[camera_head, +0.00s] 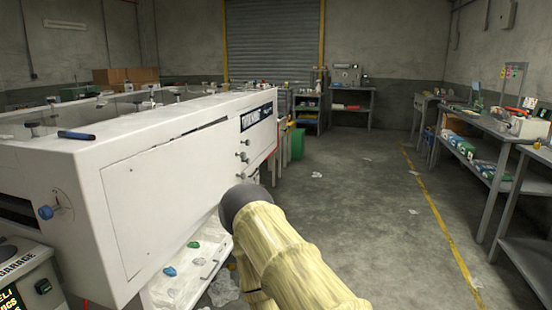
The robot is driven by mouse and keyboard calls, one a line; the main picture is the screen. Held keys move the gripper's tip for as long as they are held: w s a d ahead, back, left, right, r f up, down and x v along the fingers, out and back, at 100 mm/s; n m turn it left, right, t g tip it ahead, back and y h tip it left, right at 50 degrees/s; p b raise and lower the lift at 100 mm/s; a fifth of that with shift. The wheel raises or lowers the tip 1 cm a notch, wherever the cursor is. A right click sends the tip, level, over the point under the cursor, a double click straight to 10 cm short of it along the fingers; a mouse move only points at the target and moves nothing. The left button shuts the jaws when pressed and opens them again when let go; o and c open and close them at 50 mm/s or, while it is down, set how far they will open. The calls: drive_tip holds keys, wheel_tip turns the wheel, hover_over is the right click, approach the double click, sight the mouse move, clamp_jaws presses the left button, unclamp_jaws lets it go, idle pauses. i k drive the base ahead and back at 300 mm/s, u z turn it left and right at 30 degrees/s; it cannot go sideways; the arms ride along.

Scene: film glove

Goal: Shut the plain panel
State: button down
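The plain panel (168,195) is a large white panel on the long side of a white machine (75,205) at the left. A dark line runs along its top edge, widest toward the right, so it looks slightly ajar there. I cannot tell its exact angle. My arm, in a pale yellow wrinkled cover with a dark grey rounded end, reaches up from the bottom centre, in front of the panel's right side. My gripper's fingers do not show, so neither their state nor any contact with the panel can be seen.
Several knobs (243,156) and a dark label (256,116) are right of the panel. A lower tray (165,292) holds coloured pieces. A blue knob (46,212) juts from the machine's near end. Open concrete floor (345,210) lies right, with workbenches (490,125) beyond.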

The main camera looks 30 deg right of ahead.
sight(154, 196)
drive_tip(key=z, duration=0.35)
drive_tip(key=i, duration=1.05)
drive_tip(key=z, duration=0.05)
